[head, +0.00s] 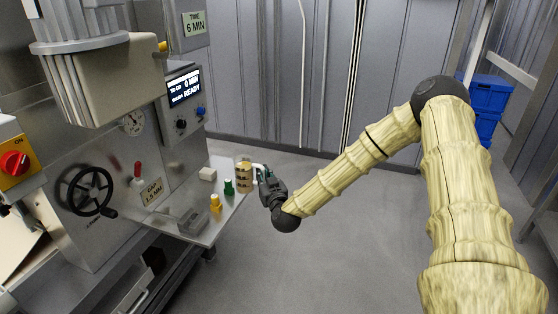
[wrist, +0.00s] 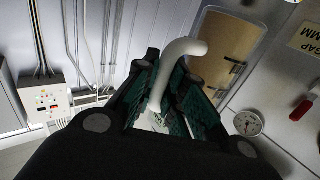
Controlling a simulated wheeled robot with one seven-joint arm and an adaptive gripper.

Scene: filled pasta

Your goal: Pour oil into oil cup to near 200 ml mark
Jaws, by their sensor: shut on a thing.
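A tan-filled cup (head: 243,175) with dark marks and a pale handle is at the far end of the steel side shelf (head: 205,236). My gripper (head: 264,180) is at its right side. In the wrist view my gripper's fingers (wrist: 172,105) are closed around the pale curved handle (wrist: 178,55), with the cup body (wrist: 228,50) beyond them. The cup looks about upright in the head view. I cannot tell whether its base touches the shelf, and its marks are too small to read. I cannot tell which other item holds oil.
On the shelf stand a green-topped bottle (head: 229,187), a yellow-topped bottle (head: 215,203), a white block (head: 208,174) and a grey tray (head: 192,221). The machine (head: 110,150) with a handwheel (head: 90,192) rises at left. The floor right of the shelf is clear; blue crates (head: 487,95) stand far right.

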